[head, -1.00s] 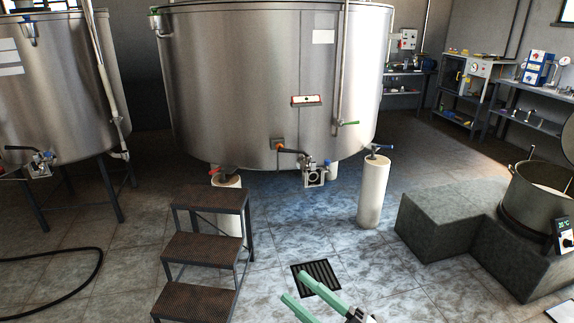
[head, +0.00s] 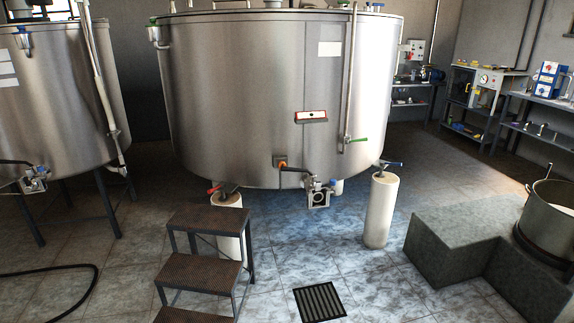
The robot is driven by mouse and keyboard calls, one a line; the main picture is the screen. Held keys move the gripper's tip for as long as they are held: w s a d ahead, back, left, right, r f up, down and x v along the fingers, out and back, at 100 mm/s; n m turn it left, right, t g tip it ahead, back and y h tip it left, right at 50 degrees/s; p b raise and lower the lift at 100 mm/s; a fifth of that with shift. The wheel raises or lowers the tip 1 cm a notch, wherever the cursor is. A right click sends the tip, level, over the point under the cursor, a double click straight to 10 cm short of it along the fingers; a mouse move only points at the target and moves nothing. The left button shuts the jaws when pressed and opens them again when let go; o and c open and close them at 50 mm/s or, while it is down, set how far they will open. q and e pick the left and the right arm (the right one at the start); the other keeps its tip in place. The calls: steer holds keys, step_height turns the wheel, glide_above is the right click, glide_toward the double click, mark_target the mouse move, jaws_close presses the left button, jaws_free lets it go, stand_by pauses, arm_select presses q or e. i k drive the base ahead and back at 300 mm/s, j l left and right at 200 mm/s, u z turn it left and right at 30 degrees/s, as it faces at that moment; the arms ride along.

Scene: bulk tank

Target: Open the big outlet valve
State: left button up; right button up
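The big steel tank (head: 235,100) stands in the middle of the head view. Its outlet valve (head: 318,195) sticks out low on the front, with a square metal body and a blue part at its right. A dark lever handle (head: 293,169) runs from an orange piece (head: 281,162) on the tank wall towards the valve. Whether the lever belongs to the valve is too small to tell. Neither of my grippers is in view.
Metal steps (head: 205,235) stand in front of the tank at left. Two white pillars, one at right (head: 381,210), stand under it. A floor drain (head: 319,301) lies below the valve. A stone block (head: 450,240) is at right. The tiles before the valve are clear.

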mark_target(295, 170)
steer(key=i+l, duration=0.1)
steer(key=i, duration=0.4)
steer(key=i+l+u, duration=0.15)
steer(key=i, duration=0.35)
steer(key=i+l, duration=0.15)
steer(key=i, duration=0.35)
steer(key=i+l+u, duration=0.15)
steer(key=i, duration=0.35)
steer(key=i+l, duration=0.25)
steer(key=i, duration=0.2)
steer(key=u, duration=0.05)
